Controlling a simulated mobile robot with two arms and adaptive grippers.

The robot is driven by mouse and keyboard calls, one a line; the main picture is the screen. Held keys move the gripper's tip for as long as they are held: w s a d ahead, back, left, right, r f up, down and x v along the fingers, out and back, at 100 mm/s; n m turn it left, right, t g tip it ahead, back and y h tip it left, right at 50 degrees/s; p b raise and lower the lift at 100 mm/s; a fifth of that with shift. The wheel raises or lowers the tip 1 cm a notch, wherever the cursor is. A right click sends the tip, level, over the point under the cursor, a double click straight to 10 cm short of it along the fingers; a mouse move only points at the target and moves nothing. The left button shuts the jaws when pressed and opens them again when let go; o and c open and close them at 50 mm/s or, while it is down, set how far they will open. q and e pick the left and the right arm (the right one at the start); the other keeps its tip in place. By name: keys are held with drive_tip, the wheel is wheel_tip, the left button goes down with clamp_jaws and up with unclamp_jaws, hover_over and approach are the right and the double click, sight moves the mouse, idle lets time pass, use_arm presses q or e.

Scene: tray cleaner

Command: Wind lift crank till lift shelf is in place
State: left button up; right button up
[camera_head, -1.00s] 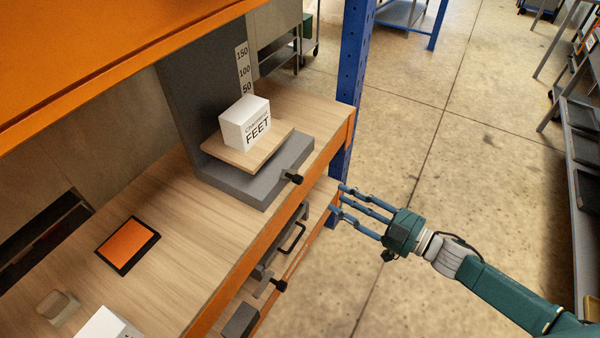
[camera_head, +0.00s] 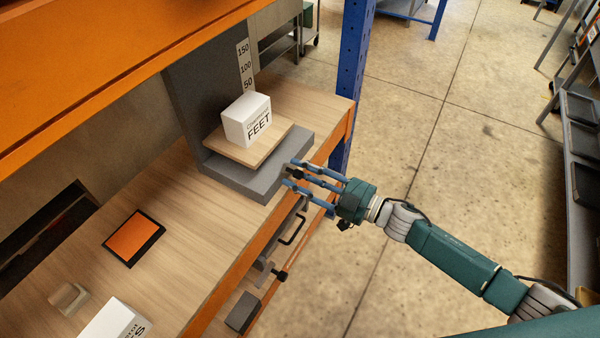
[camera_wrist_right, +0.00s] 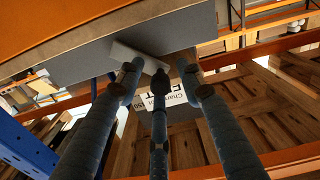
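The lift is a grey stand with an upright back and a base (camera_head: 262,185) on the wooden worktop. Its wooden lift shelf (camera_head: 225,150) sits low, below the 50 mark of the scale (camera_head: 246,68). A white box marked FEET (camera_head: 246,120) stands on the shelf. The lift crank is at the base's front corner, with its dark knob (camera_head: 297,174) partly hidden by my fingers. My right gripper (camera_head: 290,173) is at the knob, its fingers apart; contact is unclear. The fingers also show spread in the right wrist view (camera_wrist_right: 158,75). My left gripper is out of view.
An orange beam (camera_head: 100,80) hangs over the worktop. A blue post (camera_head: 352,75) stands at the worktop's right end. An orange tablet-like panel (camera_head: 134,238) and another white box (camera_head: 115,322) lie to the left. Black handles (camera_head: 295,230) are below the edge.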

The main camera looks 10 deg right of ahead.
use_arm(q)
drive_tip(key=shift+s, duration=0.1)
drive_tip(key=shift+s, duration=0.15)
use_arm(e)
clamp_jaws()
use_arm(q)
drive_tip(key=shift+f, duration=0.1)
use_arm(e)
drive_tip(key=shift+f, duration=0.1)
drive_tip(key=n, duration=0.1)
drive_tip(key=f+n+b, duration=0.1)
drive_tip(key=s+n+b, duration=0.1)
drive_tip(key=shift+a+f+n, duration=0.3)
drive_tip(key=shift+f+n, duration=0.1)
drive_tip(key=shift+s+a+f+n+b, duration=0.1)
drive_tip(key=shift+f+n+b, duration=0.25)
drive_tip(key=shift+n+b, duration=0.35)
drive_tip(key=shift+s+f+n+b, duration=0.1)
drive_tip(key=shift+f+n+b, duration=0.3)
drive_tip(key=shift+n, duration=0.4)
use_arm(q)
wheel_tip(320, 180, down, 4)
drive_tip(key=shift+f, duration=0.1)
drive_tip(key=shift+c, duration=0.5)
